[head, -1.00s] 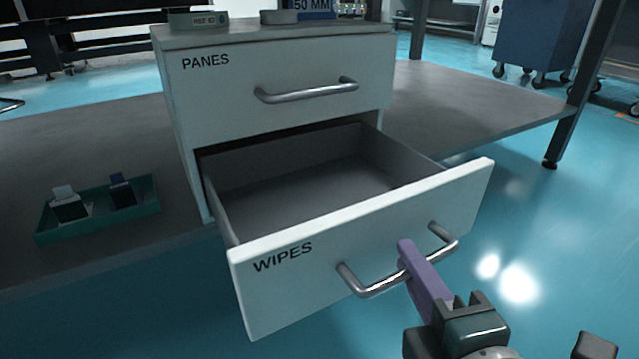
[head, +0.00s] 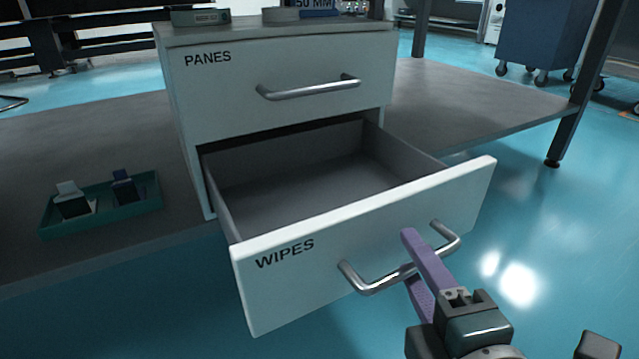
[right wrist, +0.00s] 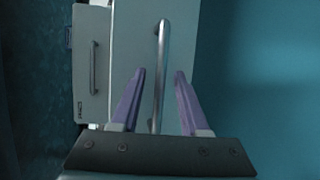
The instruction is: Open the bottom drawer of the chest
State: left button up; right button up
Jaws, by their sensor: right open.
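The white chest (head: 270,75) has a top drawer marked PANES, which is shut. The bottom drawer (head: 300,275), marked WIPES, stands pulled well out and its inside looks empty. My right gripper (head: 411,258) is at the bar handle (head: 375,285) of the bottom drawer, with its purple fingers open, one above and one below the bar. In the right wrist view the handle (right wrist: 161,70) runs between the two spread fingers (right wrist: 157,90), with a gap on each side. My left gripper is not in view.
The chest stands on a grey shelf (head: 90,140). A green tray (head: 150,197) with two small items lies on the shelf to its left. A table leg (head: 580,100) and a blue cart (head: 540,40) are at the right. The blue floor in front is clear.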

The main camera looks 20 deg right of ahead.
jog(key=p+v, duration=0.3)
jog(key=v, duration=0.7)
jog(key=s+d+r+m+g+h+p, duration=0.1)
jog(key=d+r+m+g+p, duration=0.25)
jog(key=r+p, duration=0.9)
jog(key=s+d+r+m+g+h+p, duration=0.1)
jog(key=d+r+m+g+p, duration=0.25)
jog(key=r+p, duration=0.95)
jog(key=s+d+r+m+g+h+p, duration=0.15)
jog(key=r+m+p, duration=0.25)
jog(key=r+p, duration=0.85)
jog(key=a+r+m+g+y+p, duration=0.1)
jog(key=a+r+y+p, duration=0.2)
jog(key=r+p, duration=0.8)
jog(key=a+r+g+y+p, duration=0.1)
jog(key=a+r+y+p, duration=0.15)
jog(key=r+p, duration=0.9)
jog(key=a+r+m+g+y+p, duration=0.1)
jog(key=a+r+y+p, duration=0.2)
jog(key=r+p, duration=0.8)
notch_tip(320, 180, up, 36)
jog(key=s+p, duration=0.1)
jog(key=p, duration=3.5)
